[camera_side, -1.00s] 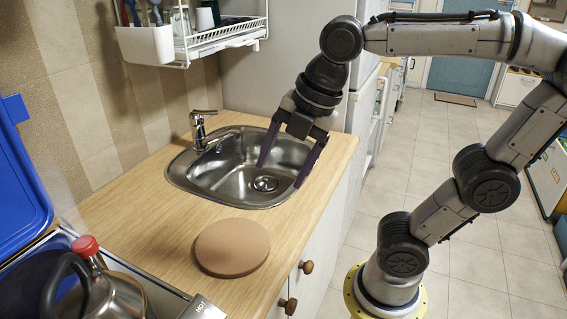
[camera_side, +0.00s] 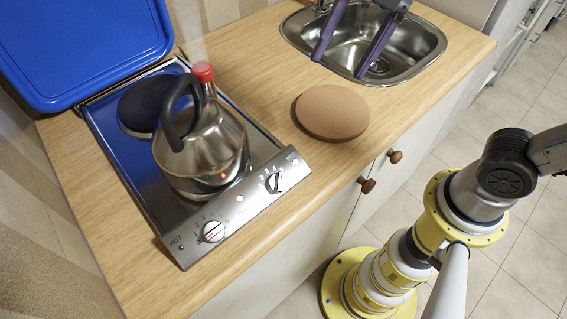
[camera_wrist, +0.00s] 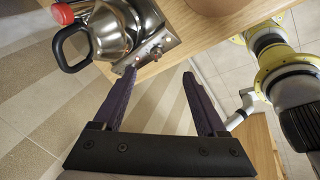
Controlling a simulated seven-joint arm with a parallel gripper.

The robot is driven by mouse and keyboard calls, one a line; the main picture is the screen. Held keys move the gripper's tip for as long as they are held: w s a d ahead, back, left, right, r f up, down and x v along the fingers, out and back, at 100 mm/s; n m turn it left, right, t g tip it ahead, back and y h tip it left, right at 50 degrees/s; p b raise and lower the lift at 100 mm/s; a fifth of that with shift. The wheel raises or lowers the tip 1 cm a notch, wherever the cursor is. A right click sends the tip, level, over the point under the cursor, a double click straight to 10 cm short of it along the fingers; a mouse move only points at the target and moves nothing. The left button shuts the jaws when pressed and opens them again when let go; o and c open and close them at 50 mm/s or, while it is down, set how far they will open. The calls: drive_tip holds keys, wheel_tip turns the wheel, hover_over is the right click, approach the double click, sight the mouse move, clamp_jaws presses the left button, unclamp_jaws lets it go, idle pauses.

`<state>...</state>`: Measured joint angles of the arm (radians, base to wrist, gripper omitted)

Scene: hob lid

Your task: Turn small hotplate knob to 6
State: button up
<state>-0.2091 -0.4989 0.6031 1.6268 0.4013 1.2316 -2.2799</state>
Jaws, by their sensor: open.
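The steel hob control panel (camera_side: 240,208) carries two round knobs. The left knob (camera_side: 213,231) is pale, with numbers around it. The right knob (camera_side: 273,183) has a dark-edged pointer. I cannot tell which serves the small hotplate, or read either setting surely. A dark hotplate (camera_side: 143,105) shows at the back left of the hob. A steel kettle (camera_side: 202,150) with a black handle stands in front of it, hiding what is beneath. My gripper (camera_side: 338,68) is open and empty, near the sink and apart from the knobs. Its spread purple fingers also show in the wrist view (camera_wrist: 160,75).
The blue hob lid (camera_side: 85,45) stands open at the back left. Drawer knobs (camera_side: 368,185) stick out at the front.

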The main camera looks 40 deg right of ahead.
drive_tip(key=w+a+f+n+g+y, duration=0.1)
drive_tip(key=w+a+f, duration=0.1)
drive_tip(key=a+f, duration=0.1)
drive_tip(key=g, duration=0.1)
approach(281, 174)
drive_tip(key=x, duration=0.9)
drive_tip(key=shift+f, duration=0.1)
drive_tip(key=shift+c, duration=0.2)
clamp_jaws()
